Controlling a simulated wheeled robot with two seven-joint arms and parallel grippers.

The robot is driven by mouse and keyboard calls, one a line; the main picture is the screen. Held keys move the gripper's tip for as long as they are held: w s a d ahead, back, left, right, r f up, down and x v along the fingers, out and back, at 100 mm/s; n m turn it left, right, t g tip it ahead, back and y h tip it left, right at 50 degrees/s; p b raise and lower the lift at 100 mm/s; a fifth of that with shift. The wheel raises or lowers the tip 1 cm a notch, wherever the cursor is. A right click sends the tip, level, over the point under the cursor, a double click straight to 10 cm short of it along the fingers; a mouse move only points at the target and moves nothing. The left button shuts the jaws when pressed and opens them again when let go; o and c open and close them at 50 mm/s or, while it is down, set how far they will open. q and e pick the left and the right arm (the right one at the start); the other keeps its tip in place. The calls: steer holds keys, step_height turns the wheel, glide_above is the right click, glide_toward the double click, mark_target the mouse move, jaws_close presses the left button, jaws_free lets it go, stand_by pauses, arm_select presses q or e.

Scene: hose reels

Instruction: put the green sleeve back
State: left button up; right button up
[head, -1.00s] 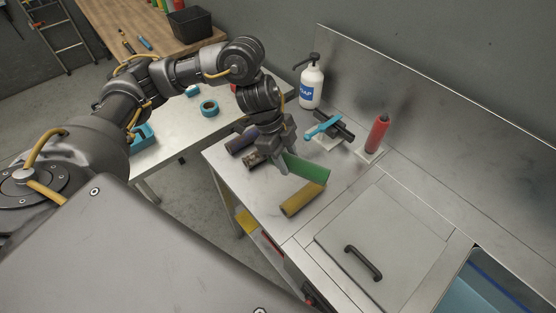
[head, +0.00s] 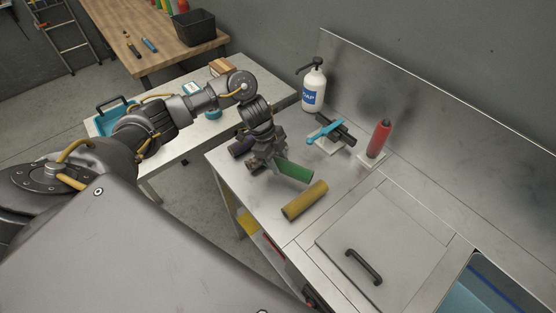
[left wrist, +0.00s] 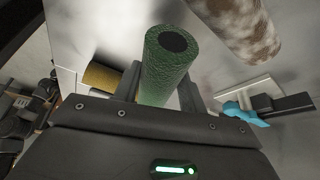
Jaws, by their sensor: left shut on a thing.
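The green sleeve (head: 294,171) is a textured tube in the jaws of my left gripper (head: 272,166), which is shut on it. In the left wrist view the green sleeve (left wrist: 168,60) sits between the two fingers, its dark open end facing the camera. In the head view it is near the steel counter, just behind the yellow sleeve (head: 305,200). I cannot tell whether it touches the counter. A brown mottled sleeve (left wrist: 232,25) and the yellow sleeve (left wrist: 103,77) also show in the left wrist view. A dark purple sleeve (head: 240,148) lies partly hidden behind my gripper. My right gripper is not in view.
On the counter behind stand a soap bottle (head: 313,88), a black-and-blue tool on a pale base (head: 331,132) and a red bottle (head: 378,139). A hatch with a black handle (head: 363,266) lies in front. The counter between the yellow sleeve and the red bottle is clear.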

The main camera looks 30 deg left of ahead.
arm_select(q)
steer(key=shift+f, duration=0.15)
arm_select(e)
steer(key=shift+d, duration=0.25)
arm_select(q)
steer(key=shift+f+b, duration=0.3)
steer(key=shift+f, duration=0.2)
steer(key=o, duration=1)
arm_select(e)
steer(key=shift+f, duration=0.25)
arm_select(q)
steer(key=shift+r, duration=0.35)
steer(key=v, duration=1.1)
steer(key=shift+r, duration=0.3)
steer(key=shift+a+r, duration=0.2)
steer(key=shift+r, duration=0.25)
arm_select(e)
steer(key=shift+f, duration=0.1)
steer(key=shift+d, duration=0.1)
